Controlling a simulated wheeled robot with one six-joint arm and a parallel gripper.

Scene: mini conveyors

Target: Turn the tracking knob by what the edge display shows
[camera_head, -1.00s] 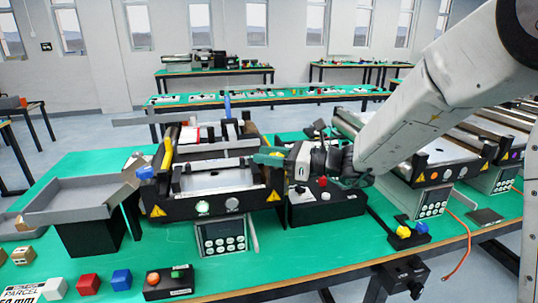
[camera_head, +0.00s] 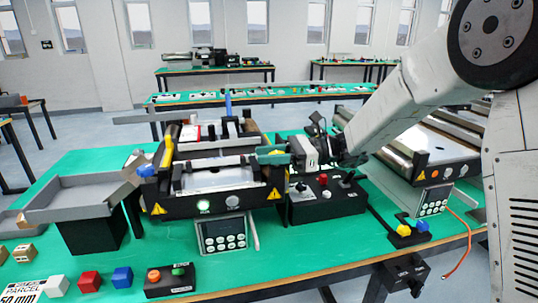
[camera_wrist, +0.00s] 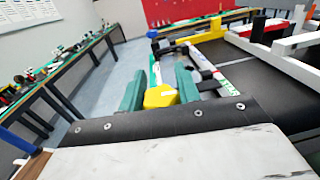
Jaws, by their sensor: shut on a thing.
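My gripper (camera_head: 272,156) is at the right side of the small conveyor (camera_head: 222,176) in the head view. In the wrist view its two green fingers (camera_wrist: 160,92) are shut on a yellow knob (camera_wrist: 160,97), which I take for the tracking knob. The knob is hidden behind the gripper in the head view, and no pointer mark on it can be read. A keypad unit (camera_head: 222,235) with a small screen strip stands at the conveyor's front. No edge display reading can be made out.
A black control box (camera_head: 325,205) with a red button stands right of the conveyor, under my arm. A grey tray (camera_head: 80,195) is at left. Coloured cubes (camera_head: 90,282) and a two-button box (camera_head: 170,280) lie in front. A second conveyor (camera_head: 420,165) is at right.

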